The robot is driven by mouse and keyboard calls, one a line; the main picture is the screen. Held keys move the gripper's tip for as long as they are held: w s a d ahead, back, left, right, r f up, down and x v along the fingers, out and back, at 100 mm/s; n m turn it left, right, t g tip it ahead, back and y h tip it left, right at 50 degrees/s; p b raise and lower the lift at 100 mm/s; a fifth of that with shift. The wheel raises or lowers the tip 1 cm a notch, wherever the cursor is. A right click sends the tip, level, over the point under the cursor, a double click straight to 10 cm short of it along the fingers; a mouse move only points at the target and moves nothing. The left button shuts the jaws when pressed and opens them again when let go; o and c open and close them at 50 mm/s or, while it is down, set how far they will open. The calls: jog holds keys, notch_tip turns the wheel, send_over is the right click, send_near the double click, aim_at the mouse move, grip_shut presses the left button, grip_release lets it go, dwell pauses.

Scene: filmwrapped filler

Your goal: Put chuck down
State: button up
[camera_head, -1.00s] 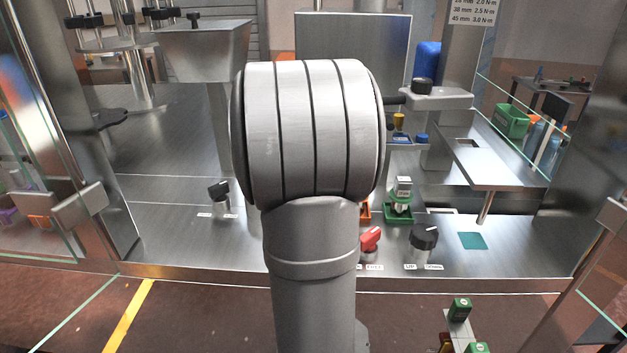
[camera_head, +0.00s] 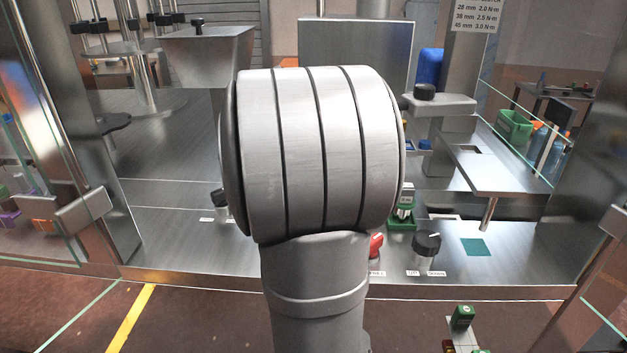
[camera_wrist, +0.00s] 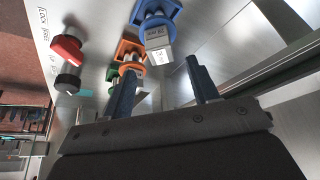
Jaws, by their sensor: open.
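My gripper (camera_wrist: 164,84) is open, with two dark fingers apart and nothing clearly held between them. A silver chuck (camera_wrist: 158,51) with a white label stands in a blue holder (camera_wrist: 156,16) just beyond the fingertips. A chuck in an orange holder (camera_wrist: 130,45) is beside it, partly behind the left finger. A green holder (camera_wrist: 112,72) is farther along the row. In the head view, the green holder (camera_head: 401,222) with its chuck shows at the right edge of my arm. My arm hides the gripper and the other holders there.
A red knob (camera_head: 376,244) and a black knob (camera_head: 427,243) stand at the front of the metal deck, near the holders. A raised metal shelf (camera_head: 490,172) and glass panels bound the right side. The left deck is mostly clear.

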jog(key=shift+v, duration=2.3)
jog(key=shift+f, duration=0.1)
jog(key=x, duration=1.1)
jog(key=shift+w+d+f, duration=0.15)
jog(key=shift+w+f, duration=0.05)
jog(key=shift+f, duration=0.15)
jog(key=shift+r, duration=1.65)
